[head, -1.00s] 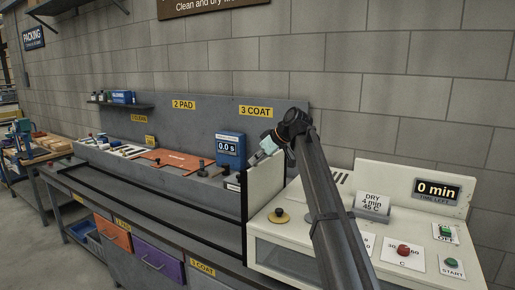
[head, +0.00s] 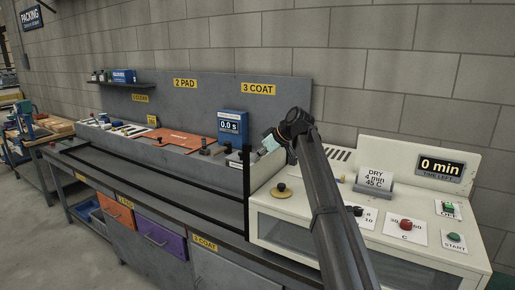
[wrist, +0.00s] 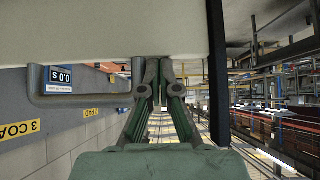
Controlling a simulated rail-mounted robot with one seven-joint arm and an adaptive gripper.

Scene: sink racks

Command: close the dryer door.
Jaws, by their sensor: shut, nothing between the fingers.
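The dryer is the cream-white machine (head: 420,205) at the right of the bench, with a windowed front. A white upright panel (head: 262,172) with a dark edge stands at its left end and looks like the door, open. In the wrist view the white panel (wrist: 110,25) fills the top, with a grey bar handle (wrist: 85,101) at the left and a dark edge strip (wrist: 217,75) at the right. My gripper (head: 268,143) is by the panel's upper edge. In the wrist view my gripper (wrist: 151,88) is shut and empty, right of the handle; contact is unclear.
The bench to the left holds a blue timer (head: 231,125) and an orange mat (head: 178,139). A block wall stands behind.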

